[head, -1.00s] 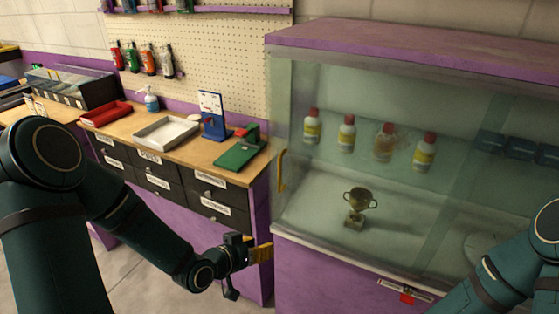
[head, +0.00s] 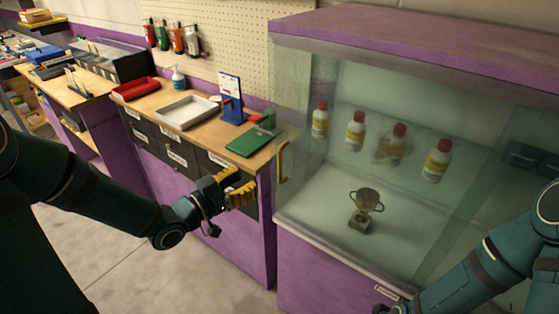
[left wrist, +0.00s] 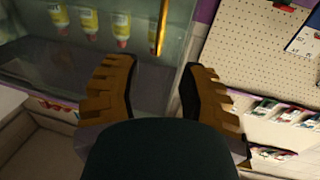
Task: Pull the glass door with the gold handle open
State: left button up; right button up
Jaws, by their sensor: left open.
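The glass door (head: 315,185) is the front pane of a purple-topped display case, and it looks shut. Its gold handle (head: 283,162) is a vertical bar near the pane's left edge. My left gripper (head: 246,191) is left of the handle and slightly lower, apart from it. In the left wrist view the left gripper (left wrist: 160,85) has its two yellow-brown fingers spread with nothing between them. The gold handle (left wrist: 161,28) shows there beyond the gap between the fingers. My right arm shows at the lower right, but its fingers are not clearly visible.
Behind the glass stand several white bottles (head: 355,132) with red caps and a small trophy (head: 364,208). Open floor lies at the lower left.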

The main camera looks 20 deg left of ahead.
pick_arm(q)
send_over(279, 183)
jog(key=shift+w+b, duration=0.3)
jog(key=shift+b, duration=0.05)
grip_shut()
